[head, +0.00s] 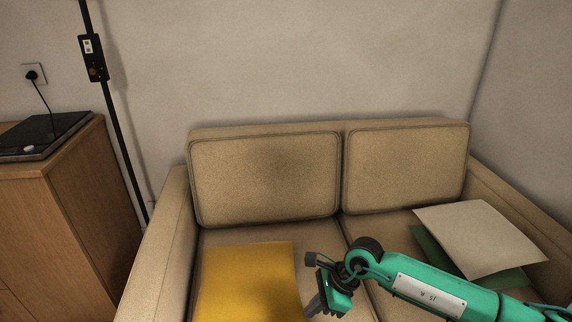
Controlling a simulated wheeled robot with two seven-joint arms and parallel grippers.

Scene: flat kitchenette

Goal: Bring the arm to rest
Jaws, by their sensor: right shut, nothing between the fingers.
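My right arm (435,287), green with black joints, comes in from the lower right and reaches across the front of the sofa. My right gripper (316,302) is at its end, low in the view, just right of the yellow cushion. It is shut and holds nothing. I cannot tell whether it touches the sofa seat. My left arm and gripper are not in view.
A beige sofa (265,180) fills the middle. A yellow cushion (247,283) lies on its left seat; a white cushion (482,238) overlaps a green one (433,250) at right. A wooden cabinet (75,215) and black pole (120,150) stand left.

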